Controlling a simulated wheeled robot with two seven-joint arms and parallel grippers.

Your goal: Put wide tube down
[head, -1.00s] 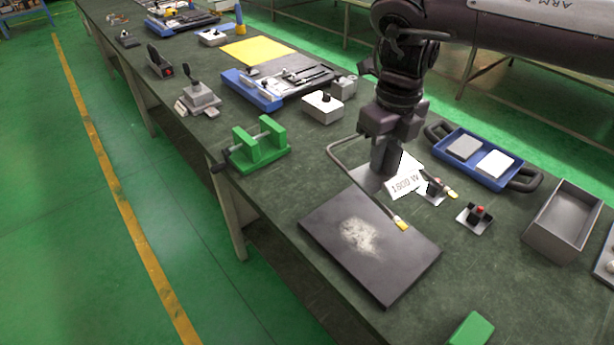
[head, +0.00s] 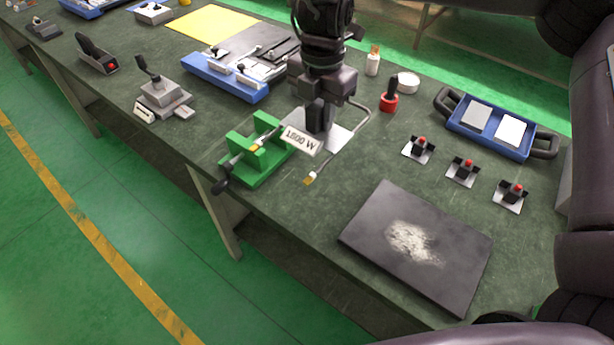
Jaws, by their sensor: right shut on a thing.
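The tube's bend is to the right of the gripper. One tip points toward the front of the bench, and the other shows over the green fixture (head: 262,168). I cannot tell whether the tube touches the fixture or hangs above it. The fingers partly hide the tube. My left gripper is not in view.
A dark slab (head: 455,260) with a pale worn patch lies front right. Several red-button switches (head: 463,170) and a blue tray (head: 490,133) are at the right. A blue tool holder (head: 225,80) and a grey lever device (head: 160,98) stand at the left. Bench between fixture and slab is clear.

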